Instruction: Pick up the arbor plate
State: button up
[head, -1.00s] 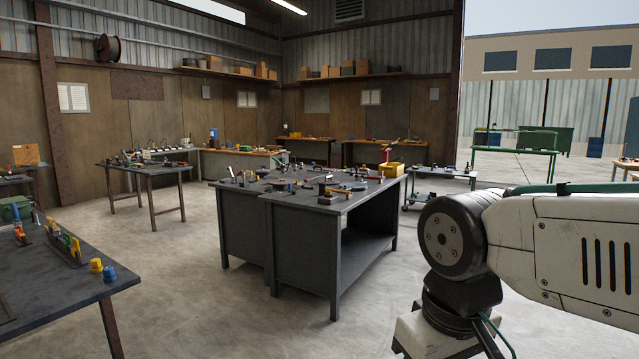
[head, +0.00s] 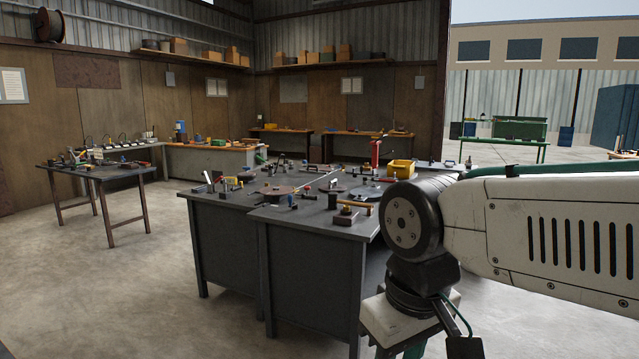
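The grey steel workbench (head: 310,262) stands in the middle of the head view, with many small tools and parts on its top. A flat brownish disc (head: 272,190) lies on its left part, and a greyer flat disc (head: 367,193) lies further right. I cannot tell at this size whether either is the arbor plate. My arm comes in from the right and partly hides the bench's right side. The fingers of my gripper are not in view.
A yellow bin (head: 401,168) stands at the bench's back right. A smaller dark table (head: 100,172) with parts stands at the left, and wooden benches (head: 355,133) line the back wall. The concrete floor (head: 110,300) at the front left is clear.

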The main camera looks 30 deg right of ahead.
aim_at(333, 186)
jog(key=i, duration=1.7)
jog(key=z, duration=2.6)
jog(key=i, duration=5.8)
jog(key=u, duration=3.6)
